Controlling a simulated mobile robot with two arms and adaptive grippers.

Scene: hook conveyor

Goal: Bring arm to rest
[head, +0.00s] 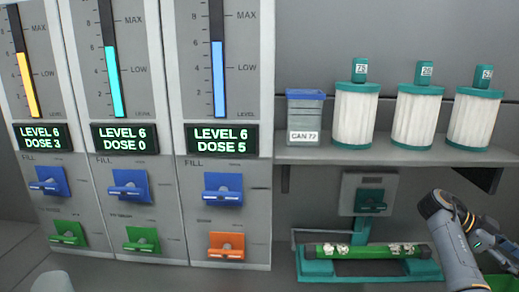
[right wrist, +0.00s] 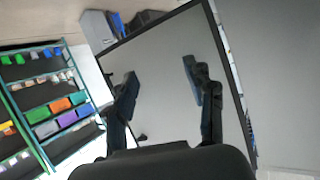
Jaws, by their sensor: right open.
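My right arm (head: 452,240) comes in at the lower right of the head view, beside the right end of a green tube. Its gripper is not clear there. In the right wrist view my right gripper (right wrist: 160,85) is open, its two dark fingers wide apart with nothing between them. Behind the fingers is a large grey panel (right wrist: 165,60) with a black frame, tilted in the picture. My left gripper is not in view.
Three dispenser columns with blue levers (head: 130,184) stand at the left. A shelf (head: 400,157) bears a grey can (head: 305,117) and three white filters (head: 357,117). The green tube (head: 375,250) lies in a teal holder below. A rack of coloured bins (right wrist: 60,102) stands left in the wrist view.

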